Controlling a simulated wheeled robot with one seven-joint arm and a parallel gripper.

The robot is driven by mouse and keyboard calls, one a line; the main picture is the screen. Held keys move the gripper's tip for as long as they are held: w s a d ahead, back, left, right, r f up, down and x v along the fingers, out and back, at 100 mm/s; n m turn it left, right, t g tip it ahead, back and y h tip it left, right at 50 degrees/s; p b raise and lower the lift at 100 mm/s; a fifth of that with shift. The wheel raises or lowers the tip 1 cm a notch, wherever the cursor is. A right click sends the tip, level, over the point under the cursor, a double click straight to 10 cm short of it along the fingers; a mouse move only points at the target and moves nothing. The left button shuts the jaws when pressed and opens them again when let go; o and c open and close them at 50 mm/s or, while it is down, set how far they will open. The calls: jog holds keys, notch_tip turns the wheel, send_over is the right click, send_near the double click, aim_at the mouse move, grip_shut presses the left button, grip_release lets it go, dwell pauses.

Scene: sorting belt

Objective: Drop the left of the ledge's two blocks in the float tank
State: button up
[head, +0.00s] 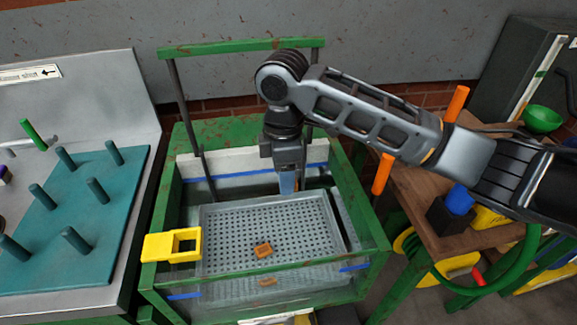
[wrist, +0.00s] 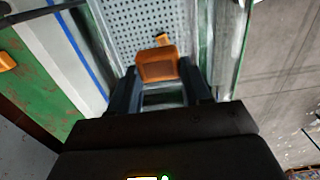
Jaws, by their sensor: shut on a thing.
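My gripper (head: 287,183) hangs over the back part of the float tank (head: 378,240), pointing down. In the wrist view its two fingers (wrist: 160,88) are closed on an orange block (wrist: 157,65). The head view does not show this held block clearly. A small orange piece (head: 263,250) is in the tank's perforated basket (head: 215,222), apart from the gripper; the wrist view shows a small orange piece beyond the held block (wrist: 162,39). A green ledge (wrist: 42,80) shows at left in the wrist view, with an orange thing (wrist: 5,61) cut by the edge.
A yellow bracket (head: 158,248) sits on the tank's left rim. A green bar frame (head: 240,46) rises behind. A teal peg board (head: 75,220) stands left.

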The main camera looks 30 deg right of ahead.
notch_tip(320, 180, down, 10)
jog(key=b, duration=0.8)
jog(key=shift+b, duration=0.35)
jog(key=shift+r, duration=0.1)
jog(key=o, duration=1.1)
jog(key=shift+r, duration=3.9)
